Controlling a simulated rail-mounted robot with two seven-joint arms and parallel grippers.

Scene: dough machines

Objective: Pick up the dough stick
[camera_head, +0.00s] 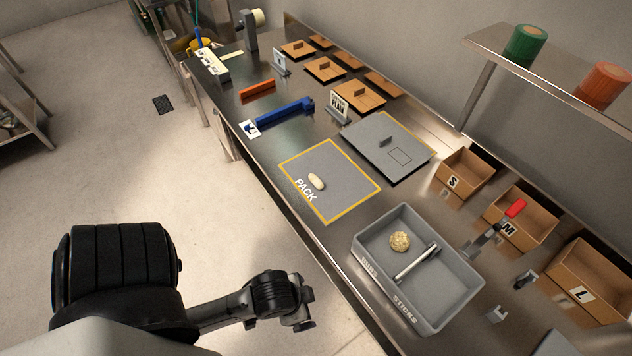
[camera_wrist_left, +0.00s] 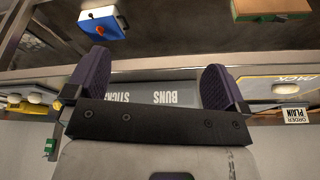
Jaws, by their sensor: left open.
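A short pale dough piece (camera_head: 317,181) lies on the grey mat marked PACK (camera_head: 345,170), and it also shows at the right of the left wrist view (camera_wrist_left: 285,88). The grey bin (camera_head: 367,281) marked BUNS and STICKS holds a round yellowish bun (camera_head: 399,241) and a thin whitish bar (camera_head: 417,262); I cannot tell whether the bar is dough. My left gripper (camera_head: 303,316) is in front of the counter, apart from the bin. In the left wrist view its fingers (camera_wrist_left: 157,74) are apart and empty, with the bin's label between them. My right gripper is out of view.
A grey lidded panel (camera_head: 390,145), a blue tool (camera_head: 285,112) and an orange bar (camera_head: 257,89) lie farther up. A shelf (camera_head: 560,60) overhangs the far side.

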